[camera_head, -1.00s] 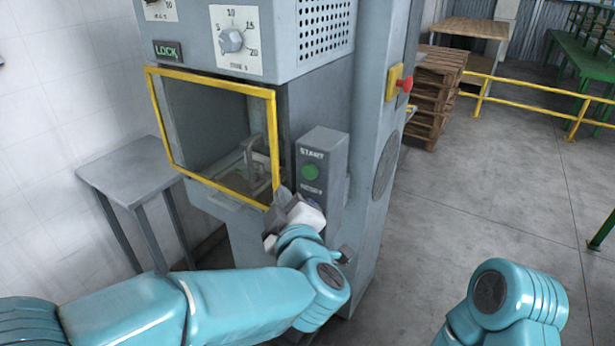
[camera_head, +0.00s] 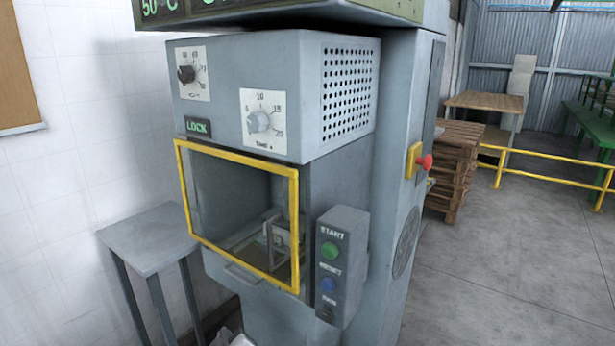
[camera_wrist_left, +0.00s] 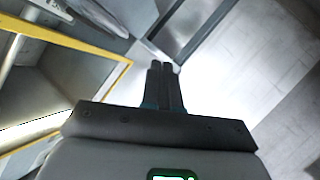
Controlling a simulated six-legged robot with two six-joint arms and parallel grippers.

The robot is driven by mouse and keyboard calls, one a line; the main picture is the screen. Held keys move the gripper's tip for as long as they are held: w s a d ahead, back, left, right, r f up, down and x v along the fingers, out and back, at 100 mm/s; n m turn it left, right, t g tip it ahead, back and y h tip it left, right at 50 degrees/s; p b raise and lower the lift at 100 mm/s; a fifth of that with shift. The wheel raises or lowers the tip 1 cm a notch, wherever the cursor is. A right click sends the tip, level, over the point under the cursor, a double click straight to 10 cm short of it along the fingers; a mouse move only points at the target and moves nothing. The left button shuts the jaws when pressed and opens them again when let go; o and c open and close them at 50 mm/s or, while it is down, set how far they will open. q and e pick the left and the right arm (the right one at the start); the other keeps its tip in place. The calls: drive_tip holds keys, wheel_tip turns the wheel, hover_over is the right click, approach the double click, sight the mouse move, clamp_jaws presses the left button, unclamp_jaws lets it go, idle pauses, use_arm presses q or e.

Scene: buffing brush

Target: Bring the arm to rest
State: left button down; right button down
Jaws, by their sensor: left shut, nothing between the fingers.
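My left gripper (camera_wrist_left: 160,68) is shut and empty in the left wrist view, its two dark fingers side by side. Bare floor or wall lies beyond the tips, and nothing is seen touching them. In the head view only a small pale part of my left arm (camera_head: 232,338) shows at the bottom edge, below the machine's window. The grey machine (camera_head: 340,175) stands in the middle with its yellow-framed window (camera_head: 236,160) down. A grey mechanism (camera_head: 275,235) is seen behind the glass. My right gripper is not in view.
The control box (camera_head: 341,265) with its green and blue buttons juts from the machine's front. A grey stand (camera_head: 150,237) is at the left by the white wall. A red button (camera_head: 424,162), stacked pallets (camera_head: 455,165) and a yellow rail (camera_head: 550,168) are at the right.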

use_arm(q)
drive_tip(key=s+a+f+m+g+h, duration=0.25)
drive_tip(key=s+f, duration=0.35)
drive_tip(key=f, duration=0.4)
drive_tip(key=s+a+f+m+g+h, duration=0.1)
drive_tip(key=s+f+g, duration=0.3)
drive_tip(key=f, duration=0.6)
drive_tip(key=s+d+f+m+g+h, duration=0.3)
drive_tip(key=s+d, duration=0.1)
drive_tip(key=s, duration=0.6)
drive_tip(key=s+d+f+m+g+h, duration=0.3)
drive_tip(key=s+d, duration=0.1)
drive_tip(key=s, duration=0.7)
drive_tip(key=shift+d, duration=0.2)
